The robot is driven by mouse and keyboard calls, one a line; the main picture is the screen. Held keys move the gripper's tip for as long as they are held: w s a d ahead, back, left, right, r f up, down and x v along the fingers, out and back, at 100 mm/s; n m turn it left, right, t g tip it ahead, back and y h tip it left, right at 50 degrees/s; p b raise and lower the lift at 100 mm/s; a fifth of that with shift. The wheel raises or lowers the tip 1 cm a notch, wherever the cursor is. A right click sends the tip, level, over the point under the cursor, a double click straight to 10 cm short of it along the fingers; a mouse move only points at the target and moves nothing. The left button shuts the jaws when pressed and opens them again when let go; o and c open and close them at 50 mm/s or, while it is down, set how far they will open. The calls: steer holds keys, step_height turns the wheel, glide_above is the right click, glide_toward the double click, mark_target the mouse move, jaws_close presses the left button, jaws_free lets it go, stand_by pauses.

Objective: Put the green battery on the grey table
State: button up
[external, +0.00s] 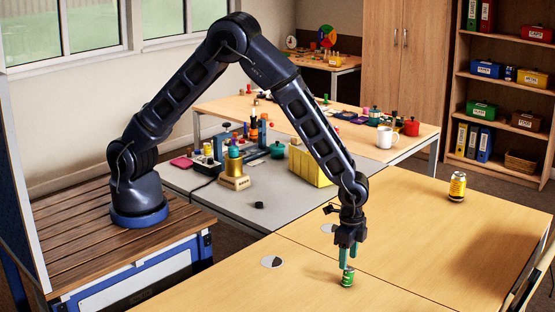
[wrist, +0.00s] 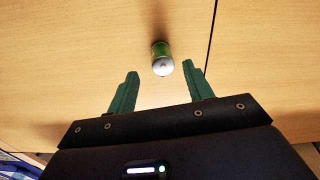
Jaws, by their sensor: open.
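The green battery (external: 347,277) stands upright on the light wood table in the external view, just below my fingertips. In the wrist view the battery (wrist: 162,58) shows its silver top, slightly beyond the fingertips and nearer the right finger. My gripper (external: 347,262) has green fingers and points down. In the wrist view my gripper (wrist: 162,78) is open with nothing between its fingers. Whether a finger touches the battery I cannot tell. The grey table (external: 283,213) is left of and behind the wood table, bearing several objects.
A yellow and black can-shaped battery (external: 457,187) stands on the wood table (external: 420,225) at right. On the grey table are a yellow box (external: 308,168), a gold trophy-like piece (external: 234,170) and a small black disc (external: 259,205). The grey table's front part is mostly clear.

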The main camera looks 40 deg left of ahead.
step_height(320, 180, up, 5)
steer(key=shift+f, duration=0.1)
steer(key=w+a+r+n+h, duration=0.1)
steer(key=w+a+r+n, duration=0.3)
steer(key=w+a+r, duration=0.95)
steer(key=w+a+r+n+t, duration=0.1)
steer(key=a+r+n, duration=0.1)
steer(key=a+r, duration=0.55)
steer(key=a+r+n, duration=0.1)
steer(key=a+r, duration=0.4)
steer(key=a, duration=0.6)
steer(key=s+a+r+n+t, duration=0.1)
steer(key=s+a+r+n, duration=0.15)
steer(key=a, duration=0.65)
steer(key=s+a+r+n+t, duration=0.1)
steer(key=s+a+r+n, duration=0.2)
steer(key=a, duration=0.5)
steer(key=s+a+r+n+t, duration=0.1)
steer(key=s+a+r, duration=0.25)
steer(key=a, duration=0.55)
steer(key=s+a+f+n+y, duration=0.1)
steer(key=s+a+n, duration=0.1)
steer(key=s+a, duration=0.3)
steer(key=s, duration=0.3)
steer(key=shift+a+t, duration=0.3)
steer(key=shift+a, duration=0.1)
steer(key=shift+o, duration=0.4)
steer(key=shift+s+a+f+n, duration=0.1)
steer(key=shift+s+a+n, duration=0.05)
steer(key=shift+s+n, duration=0.2)
